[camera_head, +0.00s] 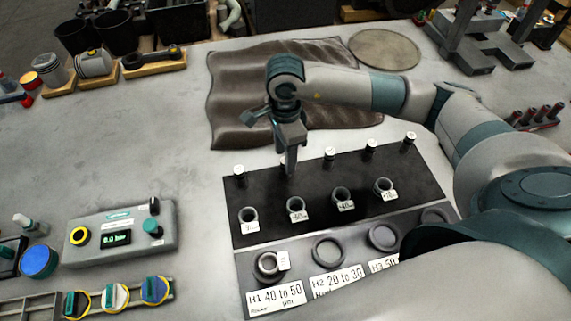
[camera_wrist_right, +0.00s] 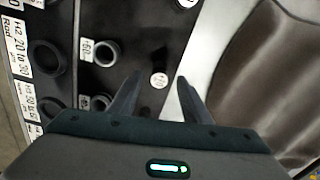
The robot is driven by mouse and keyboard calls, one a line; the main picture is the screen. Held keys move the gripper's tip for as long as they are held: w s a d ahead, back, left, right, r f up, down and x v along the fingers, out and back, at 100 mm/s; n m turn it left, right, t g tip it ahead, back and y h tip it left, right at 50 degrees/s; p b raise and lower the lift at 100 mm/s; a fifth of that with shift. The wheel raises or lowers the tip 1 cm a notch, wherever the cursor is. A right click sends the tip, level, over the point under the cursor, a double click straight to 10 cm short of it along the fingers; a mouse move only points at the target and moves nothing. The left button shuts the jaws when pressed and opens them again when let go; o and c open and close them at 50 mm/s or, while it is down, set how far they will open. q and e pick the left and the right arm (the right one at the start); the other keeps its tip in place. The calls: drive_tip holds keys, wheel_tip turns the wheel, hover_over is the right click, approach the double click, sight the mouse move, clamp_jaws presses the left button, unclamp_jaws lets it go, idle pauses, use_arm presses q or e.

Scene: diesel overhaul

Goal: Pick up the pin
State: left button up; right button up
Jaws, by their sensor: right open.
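Several small pins with white labelled tops stand in a row along the back of a black mat (camera_head: 270,193). One pin (camera_head: 239,171) stands at the left end, and others (camera_head: 330,153) stand to the right. My right gripper (camera_head: 290,168) points down over the row, just right of the left-end pin, and hides what is under it. In the right wrist view, one white-topped pin (camera_wrist_right: 158,80) shows between and just beyond the open fingertips (camera_wrist_right: 156,85). The gripper is open and empty. My left gripper is not in view.
Rings with tags (camera_head: 248,215) stand in front of the pins, and larger rings (camera_head: 328,252) lie by printed cards (camera_head: 275,298). A brown cloth (camera_head: 235,85) lies behind. A control box (camera_head: 120,234) sits left. The table between box and mat is clear.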

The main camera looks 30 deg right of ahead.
drive_tip(key=shift+s+f+p, duration=0.1)
drive_tip(key=shift+f+p, duration=0.5)
drive_tip(key=shift+f, duration=1)
clamp_jaws()
